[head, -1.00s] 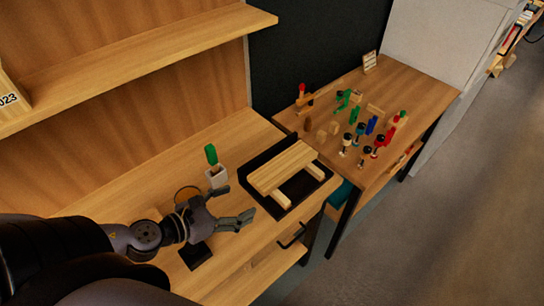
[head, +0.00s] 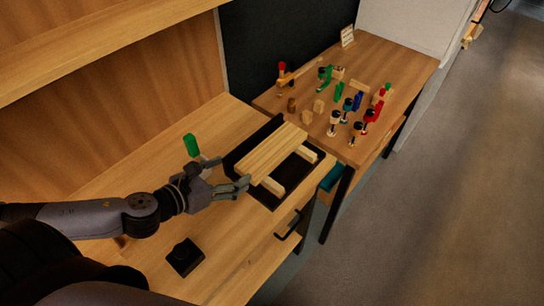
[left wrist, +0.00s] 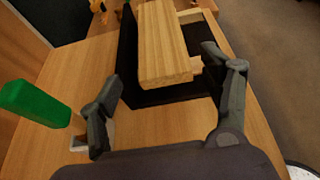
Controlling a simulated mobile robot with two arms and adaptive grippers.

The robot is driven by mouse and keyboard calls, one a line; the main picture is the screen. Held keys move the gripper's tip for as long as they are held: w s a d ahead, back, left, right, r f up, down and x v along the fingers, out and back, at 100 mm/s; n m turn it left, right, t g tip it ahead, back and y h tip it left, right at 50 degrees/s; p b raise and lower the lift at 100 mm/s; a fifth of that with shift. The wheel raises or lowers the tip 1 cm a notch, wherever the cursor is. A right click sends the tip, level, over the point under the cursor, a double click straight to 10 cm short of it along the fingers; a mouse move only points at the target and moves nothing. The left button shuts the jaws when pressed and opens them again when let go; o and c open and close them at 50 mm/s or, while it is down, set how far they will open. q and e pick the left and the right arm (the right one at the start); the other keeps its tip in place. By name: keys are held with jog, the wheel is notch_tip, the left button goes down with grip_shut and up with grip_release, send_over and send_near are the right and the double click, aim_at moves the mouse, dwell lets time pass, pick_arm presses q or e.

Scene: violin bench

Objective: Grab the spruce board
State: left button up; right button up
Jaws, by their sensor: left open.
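The spruce board (head: 270,150) is a pale wooden plank lying on two light wooden bars over a black tray (head: 250,148) on the bench. In the left wrist view the board (left wrist: 162,45) points its near end toward my gripper, between the two fingers but beyond their tips. My left gripper (head: 244,183) is open at the board's near left end. In the left wrist view its fingers (left wrist: 160,75) are spread with nothing between them close in. My right gripper does not show.
A green-handled tool (head: 191,145) stands in a white holder just behind my left gripper. A black block (head: 185,257) sits on the bench in front. A side table (head: 385,75) at the back right carries several clamps and small wooden pieces.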

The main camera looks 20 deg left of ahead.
aim_at(258, 161)
pick_arm(q)
jog(key=b+x, duration=0.1)
jog(key=x, duration=0.2)
jog(key=shift+w+d, duration=0.15)
jog(key=shift+w, duration=0.05)
jog(key=shift+x, duration=0.8)
jog(key=shift+w+d+f+b, duration=0.1)
jog(key=shift+w+f+b, duration=0.15)
jog(key=shift+w+b, duration=0.05)
jog(key=shift+w+d+f+b, duration=0.1)
jog(key=shift+w+f+b, duration=0.3)
jog(key=b+x, duration=0.1)
jog(key=x, duration=0.2)
jog(key=shift+w+f, duration=0.1)
jog(key=shift+f, duration=0.2)
jog(key=shift+w+d+f, duration=0.1)
jog(key=shift+w+f, duration=0.05)
jog(key=shift+w, duration=0.25)
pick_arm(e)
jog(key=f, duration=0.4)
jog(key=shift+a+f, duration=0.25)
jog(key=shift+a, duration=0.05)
